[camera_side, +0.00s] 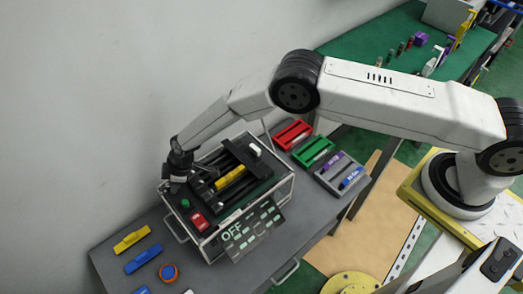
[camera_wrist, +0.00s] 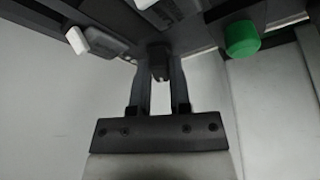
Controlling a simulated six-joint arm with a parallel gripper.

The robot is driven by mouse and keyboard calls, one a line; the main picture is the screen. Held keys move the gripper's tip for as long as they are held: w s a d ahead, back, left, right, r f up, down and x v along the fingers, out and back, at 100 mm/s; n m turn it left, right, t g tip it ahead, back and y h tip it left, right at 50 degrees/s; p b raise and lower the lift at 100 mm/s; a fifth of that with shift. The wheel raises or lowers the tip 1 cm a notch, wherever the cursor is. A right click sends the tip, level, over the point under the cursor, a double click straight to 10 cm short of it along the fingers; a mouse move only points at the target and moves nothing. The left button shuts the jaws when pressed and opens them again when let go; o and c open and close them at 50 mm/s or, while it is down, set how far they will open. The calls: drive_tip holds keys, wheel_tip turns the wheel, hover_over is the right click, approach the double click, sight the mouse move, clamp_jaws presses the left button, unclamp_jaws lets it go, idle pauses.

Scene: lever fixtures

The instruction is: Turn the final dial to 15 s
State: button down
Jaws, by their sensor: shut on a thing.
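My gripper (camera_wrist: 160,68) is shut on a small dark knob (camera_wrist: 159,54), which sits between its two fingertips in the wrist view. This looks like the dial, though no marking on it can be read. In the side view my gripper (camera_side: 174,185) points down at the back left corner of the boxy machine (camera_side: 213,243), and the knob is hidden there. The machine's tilted panel (camera_side: 243,236) shows "OFF" in large letters and smaller symbols I cannot read. A green button (camera_side: 185,203) and a red switch (camera_side: 199,220) sit in front of my gripper. The green button (camera_wrist: 241,38) is clear of my fingers.
A yellow bar (camera_side: 230,178) lies across the machine's black top frame. Red (camera_side: 293,134), green (camera_side: 314,151) and grey (camera_side: 341,174) trays stand to the right.

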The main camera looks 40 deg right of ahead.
drive_tip(key=c, duration=0.6)
unclamp_jaws()
drive_tip(key=shift+o, duration=0.2)
drive_tip(key=shift+r, duration=0.1)
drive_tip(key=v, duration=0.7)
drive_tip(key=shift+d+r, duration=0.15)
drive_tip(key=shift+r, duration=0.1)
drive_tip(key=shift+s+d, duration=0.1)
